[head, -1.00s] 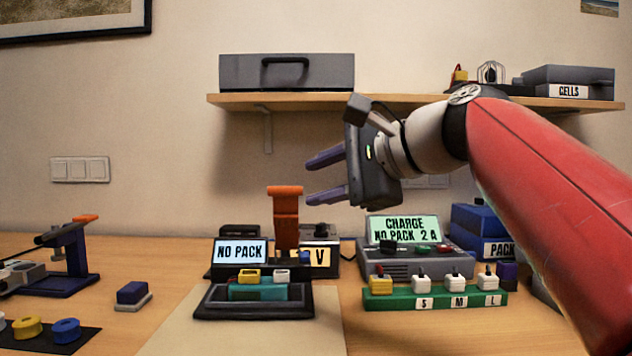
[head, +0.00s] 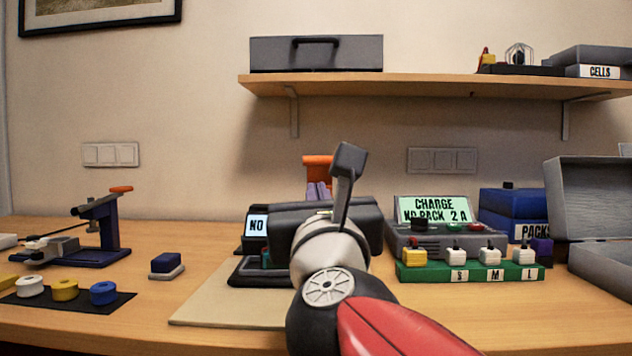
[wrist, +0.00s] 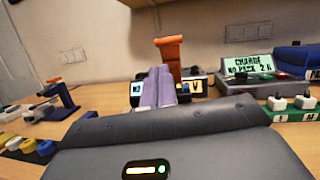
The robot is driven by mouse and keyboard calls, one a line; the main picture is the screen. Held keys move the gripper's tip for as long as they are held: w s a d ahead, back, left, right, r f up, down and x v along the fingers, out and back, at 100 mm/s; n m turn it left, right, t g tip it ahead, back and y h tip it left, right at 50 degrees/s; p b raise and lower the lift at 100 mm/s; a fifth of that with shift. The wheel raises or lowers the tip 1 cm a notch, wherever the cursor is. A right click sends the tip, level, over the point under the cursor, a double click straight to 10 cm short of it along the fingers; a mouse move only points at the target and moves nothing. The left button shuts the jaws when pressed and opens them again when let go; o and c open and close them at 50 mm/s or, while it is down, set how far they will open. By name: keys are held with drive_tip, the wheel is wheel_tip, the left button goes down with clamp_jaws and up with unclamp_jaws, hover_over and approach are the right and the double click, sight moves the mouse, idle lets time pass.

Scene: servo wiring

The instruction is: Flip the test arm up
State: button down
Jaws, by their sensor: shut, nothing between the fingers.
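The orange test arm (head: 318,161) stands upright at the tester in the middle of the table, its crossbar on top. It also shows in the wrist view (wrist: 170,52). My gripper (head: 318,190) has its purple fingers together with nothing between them. The fingers (wrist: 158,80) point at the test arm and overlap its lower left side in the wrist view; I cannot tell whether they touch. The tester's display (head: 257,226) is partly hidden by my gripper in the head view, as is the cradle (head: 262,272) in front of it.
The grey charger (head: 405,240) and green connector strip (head: 430,272) stand to the right. Further right are the blue pack box (head: 505,225) and an open grey case (head: 600,205). A blue stand (head: 105,235) is at left. A shelf (head: 430,87) hangs above.

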sight(320, 162)
drive_tip(key=shift+m+h, duration=0.7)
drive_tip(key=shift+m, duration=0.2)
drive_tip(key=p+x, duration=0.1)
drive_tip(key=x, duration=0.7)
drive_tip(key=p+x, duration=0.1)
drive_tip(key=x, duration=0.3)
drive_tip(key=shift+w+d+f+p, duration=0.15)
drive_tip(key=shift+w+d+p, duration=0.15)
drive_tip(key=shift+w+d, duration=0.1)
drive_tip(key=w+r, duration=0.2)
drive_tip(key=w, duration=0.1)
drive_tip(key=w+r, duration=0.1)
drive_tip(key=shift+w+a, duration=0.1)
drive_tip(key=shift+w, duration=0.05)
drive_tip(key=shift+f, duration=0.1)
